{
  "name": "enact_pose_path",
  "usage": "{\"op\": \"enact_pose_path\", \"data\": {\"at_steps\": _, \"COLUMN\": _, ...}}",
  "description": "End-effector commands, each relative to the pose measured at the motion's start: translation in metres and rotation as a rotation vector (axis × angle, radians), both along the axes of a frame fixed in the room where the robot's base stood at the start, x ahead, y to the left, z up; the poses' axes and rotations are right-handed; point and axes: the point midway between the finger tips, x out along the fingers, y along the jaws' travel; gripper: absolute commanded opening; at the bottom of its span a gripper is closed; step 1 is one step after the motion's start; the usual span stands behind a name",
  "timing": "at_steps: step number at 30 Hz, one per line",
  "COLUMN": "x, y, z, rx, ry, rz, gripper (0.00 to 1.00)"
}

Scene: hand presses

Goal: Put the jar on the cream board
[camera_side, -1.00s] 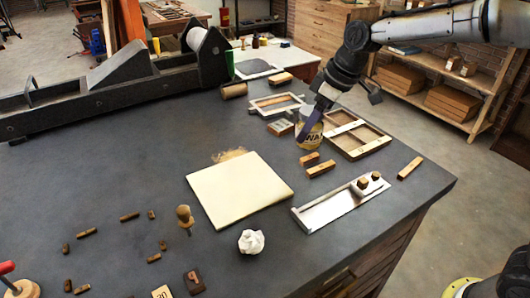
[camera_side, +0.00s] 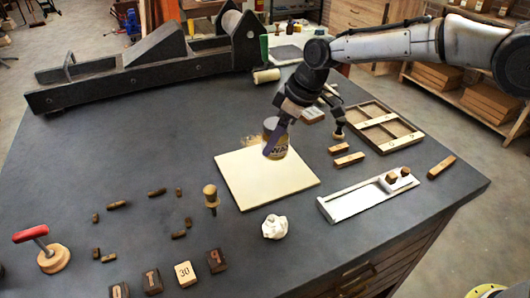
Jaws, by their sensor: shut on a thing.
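The cream board (camera_side: 265,184) lies flat on the dark table. In the picture the jar overlaps the board's back part; I cannot tell how high its base is above it. The board's top is otherwise bare.
A white crumpled lump (camera_side: 275,227) lies just in front of the board, and a wooden-knobbed tool (camera_side: 211,197) stands at its left. A pale metal tray (camera_side: 362,197) and small wooden blocks (camera_side: 349,160) lie to the right. Wooden frames (camera_side: 376,126) lie behind.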

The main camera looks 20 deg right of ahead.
Motion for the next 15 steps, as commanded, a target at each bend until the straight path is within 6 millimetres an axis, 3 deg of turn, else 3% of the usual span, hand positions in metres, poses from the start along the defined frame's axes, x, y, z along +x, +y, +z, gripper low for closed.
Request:
{"op": "enact_pose_path", "data": {"at_steps": 6, "x": 0.021, "y": 0.010, "z": -0.025, "rx": 0.002, "ry": -0.005, "rz": 0.000, "gripper": 0.04}}
{"op": "enact_pose_path", "data": {"at_steps": 11, "x": 0.027, "y": 0.012, "z": -0.031, "rx": 0.003, "ry": -0.006, "rz": 0.000, "gripper": 0.04}}
{"op": "enact_pose_path", "data": {"at_steps": 15, "x": 0.029, "y": 0.013, "z": -0.047, "rx": 0.002, "ry": -0.001, "rz": -0.001, "gripper": 0.04}}
